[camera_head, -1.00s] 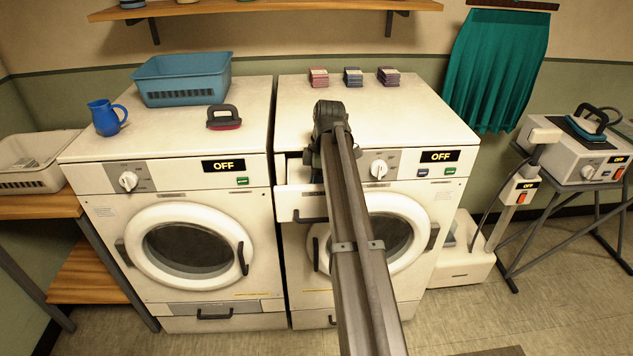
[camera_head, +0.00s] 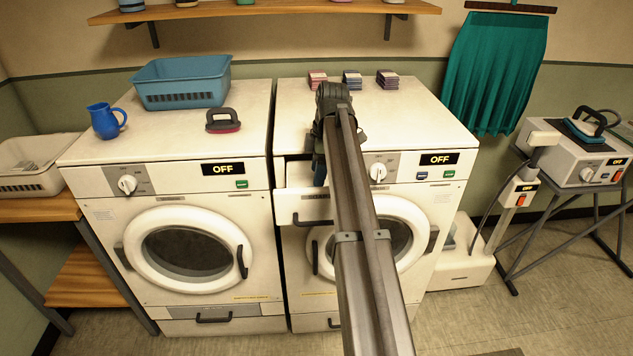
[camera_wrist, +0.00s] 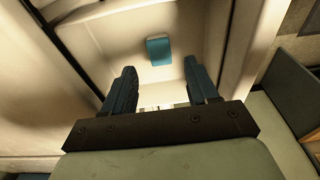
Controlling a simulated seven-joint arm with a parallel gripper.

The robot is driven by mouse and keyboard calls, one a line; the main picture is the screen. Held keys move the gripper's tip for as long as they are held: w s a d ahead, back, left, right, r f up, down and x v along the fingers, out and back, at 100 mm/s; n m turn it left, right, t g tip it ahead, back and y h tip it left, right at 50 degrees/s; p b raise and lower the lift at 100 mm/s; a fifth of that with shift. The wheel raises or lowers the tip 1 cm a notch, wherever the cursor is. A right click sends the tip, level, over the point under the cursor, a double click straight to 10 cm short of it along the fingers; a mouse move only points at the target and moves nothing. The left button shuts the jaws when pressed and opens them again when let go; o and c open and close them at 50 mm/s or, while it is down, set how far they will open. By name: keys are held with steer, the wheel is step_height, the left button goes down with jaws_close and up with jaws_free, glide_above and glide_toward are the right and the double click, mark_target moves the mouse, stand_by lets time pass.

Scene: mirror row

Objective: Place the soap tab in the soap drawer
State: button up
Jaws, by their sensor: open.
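The soap drawer (camera_head: 295,177) of the right washer is pulled out; it also shows in the wrist view (camera_wrist: 215,35). In the wrist view a small blue soap tab (camera_wrist: 158,51) lies inside the drawer, against its pale floor. My gripper (camera_wrist: 160,70) is open above the drawer, its two blue fingers spread and nothing between them. The tab appears beyond the fingertips, apart from both. In the head view my gripper (camera_head: 319,178) is over the drawer, partly covered by my arm, and the tab does not show.
Red (camera_head: 317,79), blue (camera_head: 352,80) and purple (camera_head: 387,80) stacks stand at the back of the right washer's top. The left washer bears a blue basket (camera_head: 182,85), a blue jug (camera_head: 104,121) and a red-based brush (camera_head: 222,119). Both displays read OFF.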

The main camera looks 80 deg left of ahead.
step_height(320, 180, up, 7)
steer(key=w, duration=0.1)
steer(key=shift+f, duration=0.1)
